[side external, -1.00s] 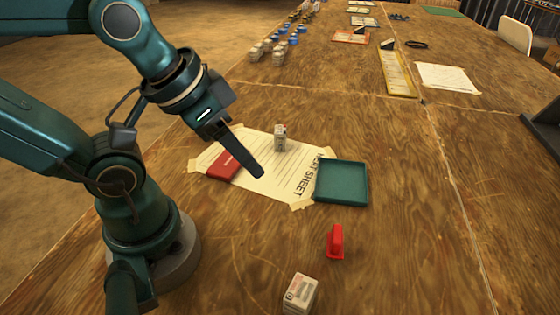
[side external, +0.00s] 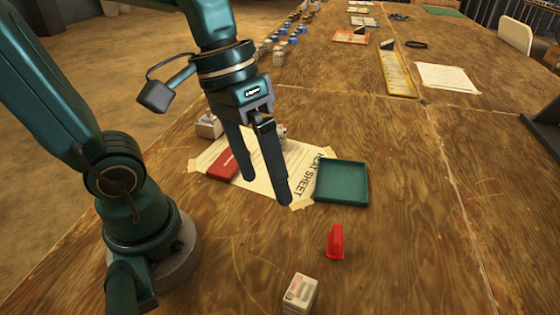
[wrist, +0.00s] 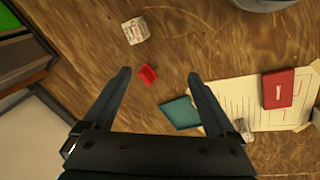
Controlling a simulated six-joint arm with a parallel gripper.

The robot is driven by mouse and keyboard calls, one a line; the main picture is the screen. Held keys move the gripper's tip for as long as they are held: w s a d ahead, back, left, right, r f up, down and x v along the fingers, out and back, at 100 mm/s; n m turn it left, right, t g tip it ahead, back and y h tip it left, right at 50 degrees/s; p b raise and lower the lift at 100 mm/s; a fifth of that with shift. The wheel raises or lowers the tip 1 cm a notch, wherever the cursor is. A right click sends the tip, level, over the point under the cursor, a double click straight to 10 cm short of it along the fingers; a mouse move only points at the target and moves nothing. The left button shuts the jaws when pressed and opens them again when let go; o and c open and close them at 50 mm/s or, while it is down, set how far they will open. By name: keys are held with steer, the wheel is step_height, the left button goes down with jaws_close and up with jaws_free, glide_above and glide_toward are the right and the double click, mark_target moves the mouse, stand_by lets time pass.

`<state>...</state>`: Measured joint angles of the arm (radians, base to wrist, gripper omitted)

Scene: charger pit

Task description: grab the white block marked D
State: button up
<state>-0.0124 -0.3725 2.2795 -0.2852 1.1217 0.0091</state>
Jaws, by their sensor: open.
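One white block (side external: 299,293) with printed labels stands alone near the front of the table; it shows at the top of the wrist view (wrist: 136,30). A second pale block (wrist: 243,128) is on the paper sheet, mostly hidden behind my gripper in the side view. A third white block (side external: 208,126) is beyond the sheet's left corner. I cannot read which block bears a D. My gripper (side external: 265,190) is open and empty, pointing down above the sheet. In the wrist view no block lies between its fingers (wrist: 159,75).
The taped sheet (side external: 300,152) carries a flat red box (side external: 223,165). A teal tray (side external: 341,182) lies at its right, with a small red upright piece (side external: 335,242) in front. Bare wood surrounds the front block. A yellow board (side external: 397,73) lies farther back.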

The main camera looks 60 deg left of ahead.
mark_target(300, 280)
steer(key=w+d+f+n+g+h, duration=0.1)
steer(key=d+f+g+h, duration=0.1)
steer(key=f, duration=0.1)
steer(key=w+d+f+n+g+h, duration=0.1)
steer(key=d+f+n+g+h, duration=0.1)
steer(key=f+g, duration=0.1)
steer(key=w+d+f+n+g+h, duration=0.1)
steer(key=w+d+f+g+h, duration=0.1)
steer(key=f+g, duration=0.1)
steer(key=shift+d, duration=0.15)
steer(key=f, duration=0.1)
steer(key=s+f+n+g, duration=0.1)
steer(key=f, duration=0.1)
steer(key=shift+h, duration=0.4)
steer(key=shift+s+d+f+g, duration=0.15)
steer(key=shift+f+g, duration=0.05)
steer(key=shift+g, duration=0.1)
steer(key=shift+x, duration=2.45)
steer(key=shift+n, duration=0.3)
jaws_close()
